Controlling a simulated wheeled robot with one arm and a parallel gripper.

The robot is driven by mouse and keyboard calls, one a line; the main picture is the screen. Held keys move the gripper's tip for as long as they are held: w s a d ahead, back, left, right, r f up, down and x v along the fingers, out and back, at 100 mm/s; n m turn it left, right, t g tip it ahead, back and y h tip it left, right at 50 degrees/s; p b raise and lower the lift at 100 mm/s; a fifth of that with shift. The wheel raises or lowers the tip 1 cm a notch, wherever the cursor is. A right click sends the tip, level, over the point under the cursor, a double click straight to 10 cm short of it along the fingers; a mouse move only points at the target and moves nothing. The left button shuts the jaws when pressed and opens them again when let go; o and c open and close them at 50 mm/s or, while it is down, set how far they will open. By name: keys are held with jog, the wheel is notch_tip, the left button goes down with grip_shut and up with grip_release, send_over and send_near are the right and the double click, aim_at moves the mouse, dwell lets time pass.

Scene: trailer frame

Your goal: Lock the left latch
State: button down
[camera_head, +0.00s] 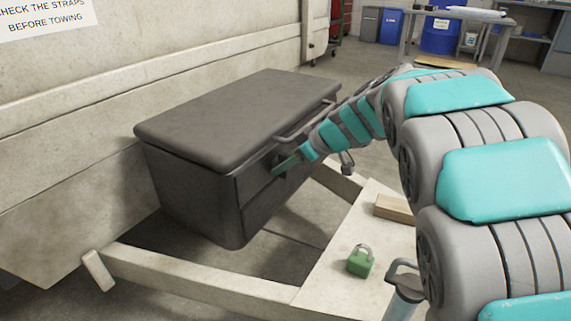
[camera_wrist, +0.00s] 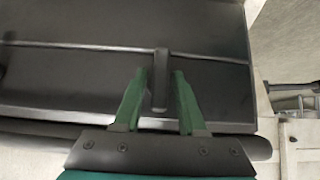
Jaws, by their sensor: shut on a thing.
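A dark grey box (camera_head: 190,175) with a lid (camera_head: 225,115) sits on the trailer frame in the head view. The lid looks down on the box. My gripper (camera_head: 287,164) is at the upper part of the box's front face. In the wrist view its two green fingers (camera_wrist: 160,78) stand on either side of a dark upright latch (camera_wrist: 160,65), and it is shut on that latch. The latch lies across the seam line of the box. In the head view the latch is mostly hidden by my gripper, so its exact angle cannot be told.
A bar handle (camera_head: 305,122) runs along the box front near my wrist. A green padlock (camera_head: 360,262) and a wooden block (camera_head: 393,208) lie on the pale board (camera_head: 335,268) at front right. The trailer wall (camera_head: 60,120) stands behind the box.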

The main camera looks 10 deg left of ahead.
jog(key=shift+w+g, duration=0.1)
jog(key=shift+g, duration=0.2)
jog(key=shift+w+m+g+y, duration=0.1)
jog(key=shift+m+g+y, duration=0.4)
jog(key=shift+m+g, duration=0.4)
jog(key=m+g, duration=0.1)
jog(key=g+y+p, duration=0.1)
jog(key=g, duration=0.1)
jog(key=shift+w+d+m+y, duration=0.1)
jog(key=shift+m+y, duration=0.2)
jog(key=shift+m, duration=0.1)
jog(key=m+g+y+p, duration=0.2)
jog(key=g+p, duration=0.1)
jog(key=shift+w+f, duration=0.1)
jog(key=m+y+p, duration=0.1)
jog(key=m+g+y+p, duration=0.2)
jog(key=shift+f, duration=0.25)
jog(key=shift+m, duration=0.3)
jog(key=c, duration=0.8)
grip_release()
jog(key=shift+g, duration=0.3)
jog(key=shift+o, duration=0.2)
